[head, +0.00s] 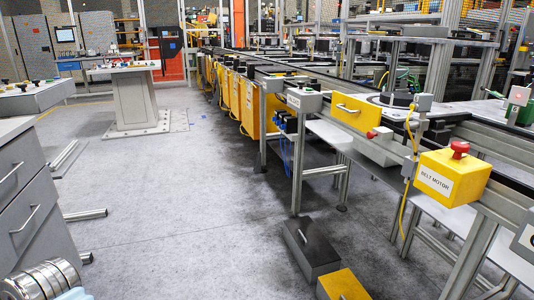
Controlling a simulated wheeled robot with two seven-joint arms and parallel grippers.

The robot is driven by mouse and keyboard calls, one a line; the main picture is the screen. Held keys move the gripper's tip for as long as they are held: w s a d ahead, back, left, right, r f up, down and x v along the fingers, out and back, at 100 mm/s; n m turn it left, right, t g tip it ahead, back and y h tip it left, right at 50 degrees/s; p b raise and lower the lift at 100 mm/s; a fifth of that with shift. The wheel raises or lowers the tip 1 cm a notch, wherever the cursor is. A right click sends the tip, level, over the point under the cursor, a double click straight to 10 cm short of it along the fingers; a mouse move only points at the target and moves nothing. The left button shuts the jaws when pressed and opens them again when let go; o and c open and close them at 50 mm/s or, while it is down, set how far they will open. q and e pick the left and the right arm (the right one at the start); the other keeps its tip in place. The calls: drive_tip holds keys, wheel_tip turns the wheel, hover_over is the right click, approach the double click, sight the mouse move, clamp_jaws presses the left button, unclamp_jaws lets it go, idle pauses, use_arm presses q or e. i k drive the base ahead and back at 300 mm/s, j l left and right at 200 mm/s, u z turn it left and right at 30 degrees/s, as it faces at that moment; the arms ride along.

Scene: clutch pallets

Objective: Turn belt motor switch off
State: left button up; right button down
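The belt motor switch is a yellow box (448,180) at the right of the head view, with a white label reading BELT MOTOR. A red mushroom-shaped button (460,149) sits on its top. The box is mounted on the near side of the conveyor frame. I cannot tell from the button whether the switch is on or off. Neither of my grippers shows in this view, and nothing is seen touching the box.
The conveyor line (487,153) runs from the right into the back. Another yellow box (358,115) hangs on its rail. A dark block (312,248) and a yellow block (343,286) are low in front. A grey drawer cabinet (28,190) stands left. The middle floor (180,220) is clear.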

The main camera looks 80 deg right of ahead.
sight(459, 148)
drive_tip(key=z, duration=4.1)
